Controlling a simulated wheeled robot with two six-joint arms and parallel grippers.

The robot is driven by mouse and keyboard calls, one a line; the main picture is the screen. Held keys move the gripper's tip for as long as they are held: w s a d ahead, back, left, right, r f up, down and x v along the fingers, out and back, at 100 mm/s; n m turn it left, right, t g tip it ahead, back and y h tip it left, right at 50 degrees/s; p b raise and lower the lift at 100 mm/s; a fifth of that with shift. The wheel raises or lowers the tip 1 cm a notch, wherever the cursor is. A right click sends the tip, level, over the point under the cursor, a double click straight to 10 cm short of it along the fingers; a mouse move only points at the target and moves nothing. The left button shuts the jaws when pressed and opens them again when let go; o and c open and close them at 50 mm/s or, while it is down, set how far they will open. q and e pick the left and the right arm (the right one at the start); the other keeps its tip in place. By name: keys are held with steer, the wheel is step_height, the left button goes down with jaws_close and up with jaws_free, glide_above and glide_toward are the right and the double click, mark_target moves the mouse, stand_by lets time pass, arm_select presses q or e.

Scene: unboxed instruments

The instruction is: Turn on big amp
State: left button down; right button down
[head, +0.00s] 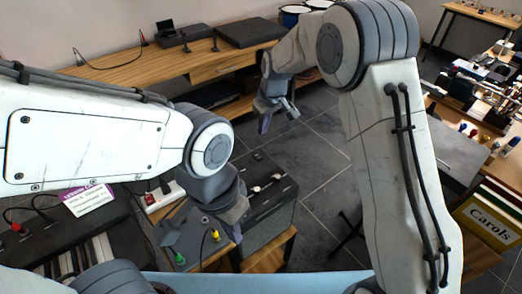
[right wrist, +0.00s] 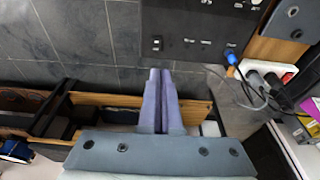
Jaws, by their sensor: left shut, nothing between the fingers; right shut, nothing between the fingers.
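The big black amp (head: 284,205) stands at the lower middle of the head view, with light knobs on its dark top; my left gripper hides part of its left side. In the right wrist view its dark panel (right wrist: 195,30) fills the top, with a small switch (right wrist: 157,43) and a blue plug (right wrist: 230,57). My right gripper (head: 266,122) is shut and empty; in the right wrist view its fingertips (right wrist: 160,72) point toward the switch, but contact cannot be told. My left gripper (head: 225,218) is shut and empty, low beside the amp.
A power strip (head: 163,195) with a red switch lies left of the amp near a keyboard (head: 80,262). A wooden desk (head: 125,65) is at the back. Books (head: 495,215) stand at the right. Grey tiled floor (head: 325,165) lies open between.

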mark_target(259, 158)
steer(key=shift+w+d+f, duration=0.15)
steer(key=shift+w+f, duration=0.15)
steer(key=shift+w, duration=0.25)
steer(key=p+x, duration=0.1)
steer(key=x, duration=0.3)
steer(key=p+x, duration=0.1)
steer(key=x, duration=0.4)
steer(key=s+p+x, duration=0.1)
steer(key=x, duration=0.3)
steer(key=shift+w+d+f, duration=0.1)
steer(key=shift+d+f, duration=0.25)
steer(key=shift+f, duration=0.1)
steer(key=shift+f, duration=0.1)
